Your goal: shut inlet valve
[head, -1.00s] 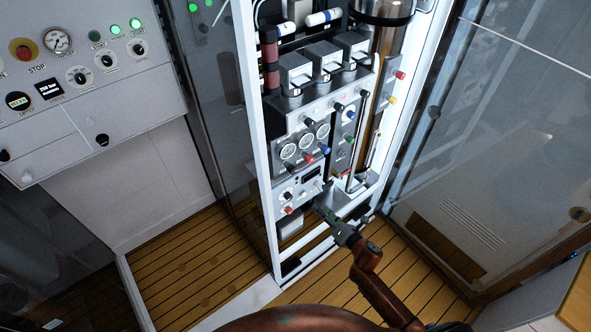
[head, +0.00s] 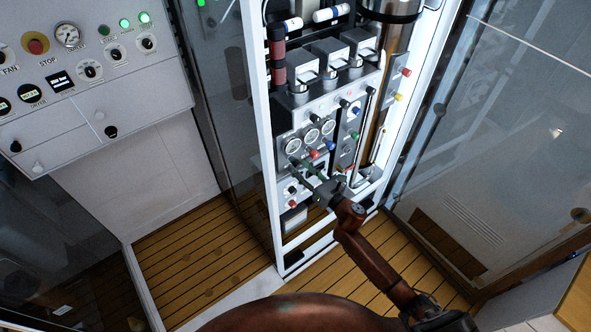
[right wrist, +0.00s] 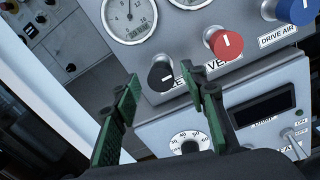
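In the right wrist view, a black knob (right wrist: 162,76) sits on the grey panel's lower edge, left of the red knob. Its white label is mostly covered by a finger, so I cannot read whether it says inlet. My right gripper (right wrist: 163,80) is open, with green fingers on either side of this knob in the picture. I cannot tell whether the fingertips reach around it or stop short. In the head view, the right gripper (head: 306,170) is in front of the panel's lower left, below the gauges, and hides the black knob. My left gripper is not in view.
The red vent knob (right wrist: 227,42) is close to the right finger. A blue drive air knob (right wrist: 298,8) is farther right. Below are a white dial (right wrist: 189,141), a dark display (right wrist: 263,108) and a toggle switch (right wrist: 291,138). The white cabinet frame (head: 264,130) stands at the left.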

